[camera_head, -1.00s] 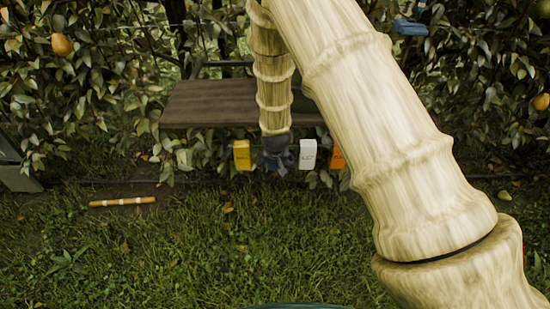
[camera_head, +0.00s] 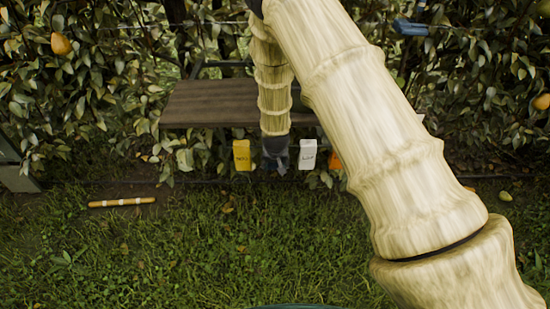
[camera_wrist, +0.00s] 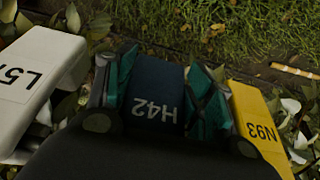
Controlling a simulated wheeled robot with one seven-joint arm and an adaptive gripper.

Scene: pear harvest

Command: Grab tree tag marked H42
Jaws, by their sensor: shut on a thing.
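The dark blue tag marked H42 (camera_wrist: 145,85) sits between the teal-sided fingers of my gripper (camera_wrist: 161,90) in the wrist view, its lettering upside down there. The fingers are shut on its two sides. In the head view my gripper (camera_head: 276,158) points down just below the front edge of the wooden board, between a yellow tag (camera_head: 242,155) and a white tag (camera_head: 307,154). The H42 tag is mostly hidden there by my gripper.
The yellow tag reads N93 (camera_wrist: 257,122) and is close beside my right finger in the wrist view. The white tag (camera_wrist: 35,75) begins with L5. An orange object (camera_head: 335,161) is partly behind my arm. The wooden board (camera_head: 205,103) is just above; grass lies in front.

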